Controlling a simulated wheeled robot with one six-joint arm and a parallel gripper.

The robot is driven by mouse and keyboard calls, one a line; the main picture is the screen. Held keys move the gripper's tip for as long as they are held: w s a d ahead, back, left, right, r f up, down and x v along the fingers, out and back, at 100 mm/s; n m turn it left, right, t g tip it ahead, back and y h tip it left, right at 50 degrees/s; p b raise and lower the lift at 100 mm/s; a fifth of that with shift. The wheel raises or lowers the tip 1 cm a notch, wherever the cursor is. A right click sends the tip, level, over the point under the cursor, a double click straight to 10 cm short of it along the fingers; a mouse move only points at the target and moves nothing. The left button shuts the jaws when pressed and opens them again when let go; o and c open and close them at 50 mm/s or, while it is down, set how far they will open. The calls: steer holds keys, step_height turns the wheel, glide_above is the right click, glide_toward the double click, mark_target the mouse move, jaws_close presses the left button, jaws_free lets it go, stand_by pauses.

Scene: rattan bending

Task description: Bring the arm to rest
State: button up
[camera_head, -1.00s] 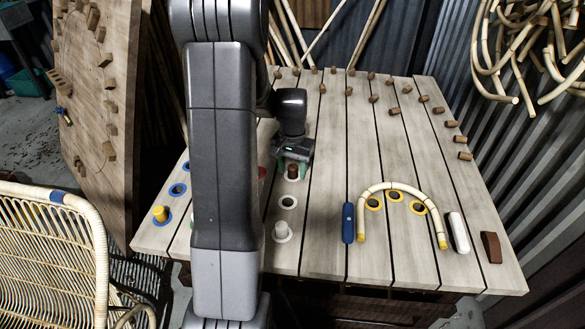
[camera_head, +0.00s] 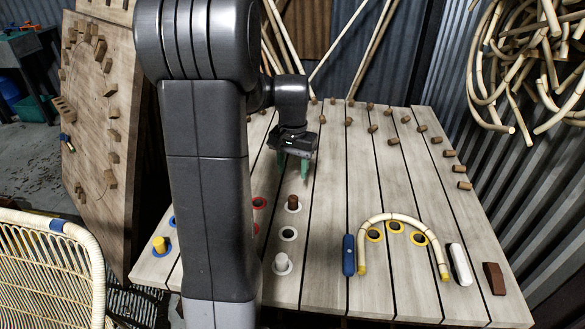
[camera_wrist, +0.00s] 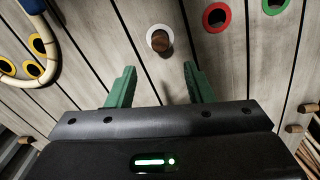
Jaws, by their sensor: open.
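My gripper (camera_head: 293,168) hangs above the slatted table (camera_head: 330,215) with its green fingers pointing down. It is open and empty. In the wrist view my gripper (camera_wrist: 157,88) shows its two green fingers wide apart. A brown peg (camera_head: 293,202) stands in a white-ringed hole below and slightly nearer than the fingers. In the wrist view the brown peg (camera_wrist: 160,42) lies beyond the fingertips, clear of both. My arm hides part of the table's left side.
A bent rattan cane (camera_head: 392,217) arches around yellow-ringed holes. A blue block (camera_head: 348,255), a white block (camera_head: 460,264) and a brown block (camera_head: 494,278) lie nearby. A white peg (camera_head: 282,264) and a yellow peg (camera_head: 160,245) stand at the front. Small wooden pegs line the back.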

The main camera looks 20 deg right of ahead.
mark_target(293, 198)
steer(key=shift+f, duration=0.1)
step_height(293, 198, down, 12)
steer(key=shift+f+b, duration=0.25)
steer(key=shift+b, duration=0.25)
steer(key=shift+r, duration=2.2)
steer(key=shift+f, duration=0.1)
